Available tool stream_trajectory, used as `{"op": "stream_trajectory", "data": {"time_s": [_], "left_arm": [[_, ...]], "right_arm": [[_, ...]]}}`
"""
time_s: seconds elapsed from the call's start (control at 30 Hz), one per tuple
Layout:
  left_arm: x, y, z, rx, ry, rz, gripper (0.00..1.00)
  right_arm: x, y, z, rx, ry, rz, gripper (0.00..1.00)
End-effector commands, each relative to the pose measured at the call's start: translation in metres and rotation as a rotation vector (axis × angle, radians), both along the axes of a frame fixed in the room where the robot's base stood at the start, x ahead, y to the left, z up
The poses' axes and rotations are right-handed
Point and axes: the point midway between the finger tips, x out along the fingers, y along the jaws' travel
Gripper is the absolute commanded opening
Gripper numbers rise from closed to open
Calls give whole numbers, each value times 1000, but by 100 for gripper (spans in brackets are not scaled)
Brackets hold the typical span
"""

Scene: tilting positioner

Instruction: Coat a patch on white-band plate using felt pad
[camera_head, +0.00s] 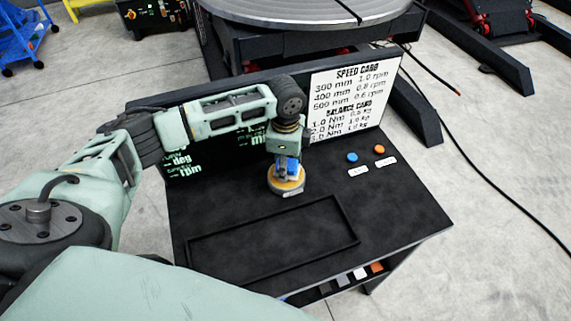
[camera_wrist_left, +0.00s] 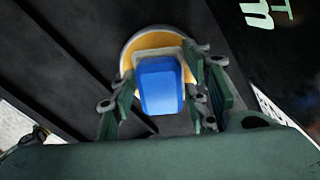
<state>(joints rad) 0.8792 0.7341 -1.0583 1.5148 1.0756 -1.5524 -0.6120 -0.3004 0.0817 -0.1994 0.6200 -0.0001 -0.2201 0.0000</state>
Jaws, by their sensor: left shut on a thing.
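A blue block with a pale base, which looks like the felt pad (camera_wrist_left: 160,88), stands on a round tan disc with a grey rim (camera_head: 285,184). A small white label is on the disc's front. My left gripper (camera_head: 288,168) points down over the disc and is shut on the blue block. In the left wrist view its dark green fingers (camera_wrist_left: 162,100) stand on both sides of the block. The underside of the block is hidden, and I cannot tell whether it touches the disc. I cannot make out a white-band plate. My right gripper is not in view.
The black bench (camera_head: 400,215) has an empty raised rectangular frame (camera_head: 357,240) at front. Blue (camera_head: 352,157) and orange (camera_head: 379,149) buttons sit at right. A white speed card (camera_head: 350,92) stands on the back panel. The positioner's round table (camera_head: 290,12) is behind.

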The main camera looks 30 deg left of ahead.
Motion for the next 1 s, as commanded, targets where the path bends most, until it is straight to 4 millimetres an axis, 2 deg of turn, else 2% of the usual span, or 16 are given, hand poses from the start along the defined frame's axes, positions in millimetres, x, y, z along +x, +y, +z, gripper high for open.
{"op": "stream_trajectory", "data": {"time_s": [1.0], "left_arm": [[0, 0, -10, -1, 0, 0, 22]], "right_arm": [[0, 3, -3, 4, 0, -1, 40]]}}
